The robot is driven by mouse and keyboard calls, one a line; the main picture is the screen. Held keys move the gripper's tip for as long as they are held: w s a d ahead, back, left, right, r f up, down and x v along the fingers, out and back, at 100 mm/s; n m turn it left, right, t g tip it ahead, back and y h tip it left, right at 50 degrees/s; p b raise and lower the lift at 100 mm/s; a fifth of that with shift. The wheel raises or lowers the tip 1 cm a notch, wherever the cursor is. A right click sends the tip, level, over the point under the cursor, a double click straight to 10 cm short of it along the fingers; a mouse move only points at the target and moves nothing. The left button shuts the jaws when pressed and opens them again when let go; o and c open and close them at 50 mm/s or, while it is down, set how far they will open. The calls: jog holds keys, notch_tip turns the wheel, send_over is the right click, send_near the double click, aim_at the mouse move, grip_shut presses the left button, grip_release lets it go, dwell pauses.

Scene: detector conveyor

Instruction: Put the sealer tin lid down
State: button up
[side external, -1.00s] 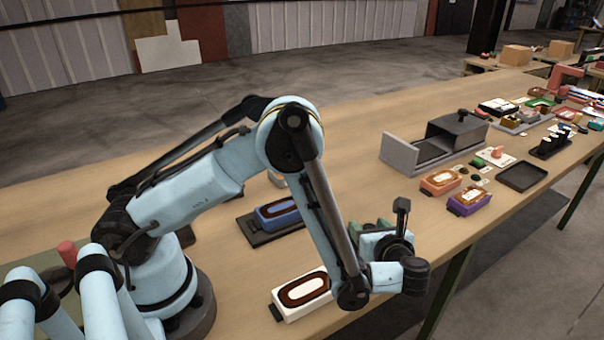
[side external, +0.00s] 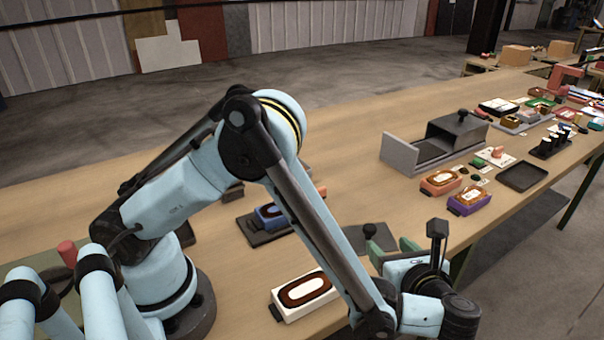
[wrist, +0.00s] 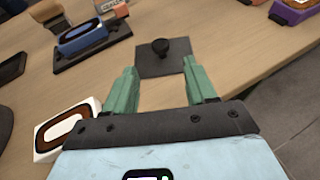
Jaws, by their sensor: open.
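The sealer tin lid, a dark grey square plate (side external: 384,240) with a black knob, lies flat on the wooden table. In the wrist view the lid (wrist: 150,68) lies just ahead of my fingers, with its knob standing up. My gripper (side external: 392,252) is at the lid's near right side, by the table's front edge. In the wrist view my gripper (wrist: 160,68) has its two green fingers spread wide, with nothing between the tips. The knob is beyond the fingertips and apart from them. Part of the lid's near side is hidden by the fingers in the side view.
A white box with a brown oval ring (side external: 307,295) stands left of my gripper. A blue box (side external: 268,214) sits on a dark plate behind my forearm. Orange (side external: 440,181) and purple (side external: 469,201) boxes stand to the right. Bare table lies between these and the lid.

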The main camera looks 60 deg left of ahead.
jog(key=shift+s+d+r, duration=0.15)
jog(key=shift+d, duration=0.15)
jog(key=shift+r, duration=0.2)
jog(key=s+a+r+n+t+h, duration=0.1)
jog(key=s+a+r+n+h, duration=0.3)
jog(key=n, duration=0.7)
jog(key=s+a+r+n+t+h, duration=0.1)
jog(key=s+a+r+n+h, duration=0.2)
jog(key=a+n+h, duration=0.5)
jog(key=a+r+n, duration=0.1)
jog(key=n, duration=0.2)
jog(key=shift+s+r+n+h, duration=0.3)
jog(key=shift+s+r, duration=0.05)
jog(key=shift+s, duration=0.05)
